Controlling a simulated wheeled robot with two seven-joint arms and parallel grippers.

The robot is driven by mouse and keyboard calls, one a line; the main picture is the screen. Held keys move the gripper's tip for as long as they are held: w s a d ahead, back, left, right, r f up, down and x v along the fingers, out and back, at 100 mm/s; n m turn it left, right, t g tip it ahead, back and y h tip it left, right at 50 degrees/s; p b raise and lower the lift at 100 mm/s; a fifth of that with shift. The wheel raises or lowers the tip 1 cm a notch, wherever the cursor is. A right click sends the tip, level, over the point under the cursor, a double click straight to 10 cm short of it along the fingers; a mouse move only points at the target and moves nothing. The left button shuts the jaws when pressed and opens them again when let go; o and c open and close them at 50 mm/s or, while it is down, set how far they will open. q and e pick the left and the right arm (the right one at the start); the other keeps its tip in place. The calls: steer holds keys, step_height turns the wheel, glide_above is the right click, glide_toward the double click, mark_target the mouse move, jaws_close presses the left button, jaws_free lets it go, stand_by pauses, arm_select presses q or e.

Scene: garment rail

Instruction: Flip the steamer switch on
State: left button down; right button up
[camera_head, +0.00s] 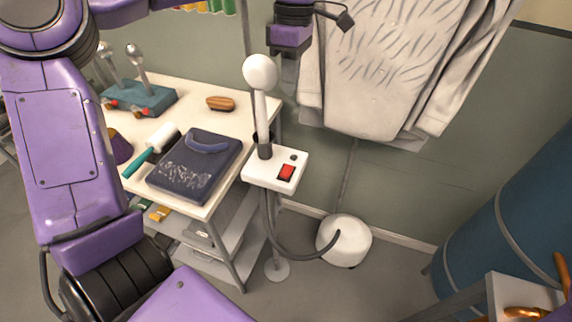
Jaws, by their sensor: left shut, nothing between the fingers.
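The steamer is a white control box (259,174) on a pole, with a red rocker switch (286,172) on its top face and a small dark knob (293,157) beside it. I cannot tell which way the rocker is tipped. A steamer wand with a round white head (260,72) stands upright in a dark holder at the box's back. My left gripper (288,78) hangs at the top centre, just right of the wand head and well apart from the switch. It is shut and empty. My right gripper is not in view.
A hose runs from the box to a white round tank (344,241) on the floor. A cart (205,91) at left bears a dark folded garment (196,163), a lint roller (152,150) and a brush (221,103). A pale garment (375,60) hangs behind; a blue cylinder (520,220) stands right.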

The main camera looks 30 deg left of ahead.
mark_target(285, 174)
arm_select(q)
steer(key=s+f, duration=0.1)
steer(key=f, duration=0.6)
steer(key=f+p, duration=0.1)
steer(key=f, duration=0.7)
steer(key=s+f+p, duration=0.1)
steer(key=f, duration=0.7)
steer(key=shift+s+d, duration=0.3)
steer(key=shift+s, duration=0.05)
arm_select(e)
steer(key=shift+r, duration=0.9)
arm_select(q)
steer(key=shift+d, duration=0.1)
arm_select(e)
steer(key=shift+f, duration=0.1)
